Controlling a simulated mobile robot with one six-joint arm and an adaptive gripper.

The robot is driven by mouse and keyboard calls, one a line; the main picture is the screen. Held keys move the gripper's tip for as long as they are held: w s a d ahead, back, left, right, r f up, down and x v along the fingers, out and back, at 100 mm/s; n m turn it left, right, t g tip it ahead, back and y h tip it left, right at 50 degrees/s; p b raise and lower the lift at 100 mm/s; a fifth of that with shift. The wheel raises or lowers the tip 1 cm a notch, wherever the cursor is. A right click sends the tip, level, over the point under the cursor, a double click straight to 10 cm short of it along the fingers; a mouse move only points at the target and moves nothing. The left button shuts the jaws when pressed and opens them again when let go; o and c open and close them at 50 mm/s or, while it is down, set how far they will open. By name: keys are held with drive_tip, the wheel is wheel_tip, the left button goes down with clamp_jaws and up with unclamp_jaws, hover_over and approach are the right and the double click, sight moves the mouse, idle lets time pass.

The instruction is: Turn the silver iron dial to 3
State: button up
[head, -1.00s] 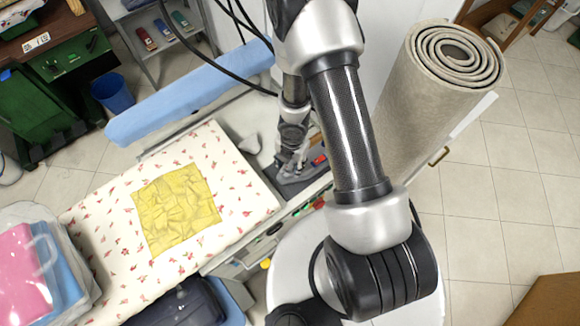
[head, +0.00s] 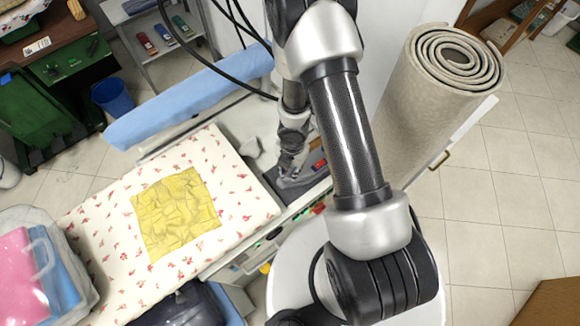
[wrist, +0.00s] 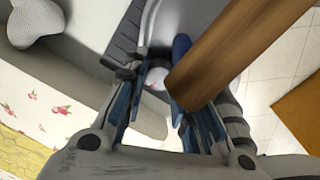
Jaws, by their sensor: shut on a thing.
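The silver iron (head: 297,180) rests on a dark grey pad at the right end of the ironing table, partly hidden by my arm. In the wrist view its dial (wrist: 156,77) is a small pale round knob with a reddish mark. My gripper (wrist: 158,92) points down at the iron and is shut on the dial, with blue-padded fingers on either side of it. The number the dial is set to cannot be read. The iron's brown wooden handle (wrist: 235,52) crosses close to the right finger. The gripper also shows small in the head view (head: 288,163).
A yellow cloth (head: 176,212) lies on the floral ironing cover (head: 245,205). A blue padded roll (head: 190,95) runs behind it. A rolled beige carpet (head: 405,110) stands right of my arm. A bin with pink and blue items (head: 75,255) is at the left.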

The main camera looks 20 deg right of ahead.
drive_tip(key=shift+c, duration=0.5)
drive_tip(key=shift+m+b, duration=0.35)
drive_tip(key=shift+m, duration=0.35)
drive_tip(key=m, duration=0.3)
drive_tip(key=shift+b, duration=0.35)
clamp_jaws()
drive_tip(key=o, duration=1.1)
unclamp_jaws()
drive_tip(key=shift+c, duration=0.2)
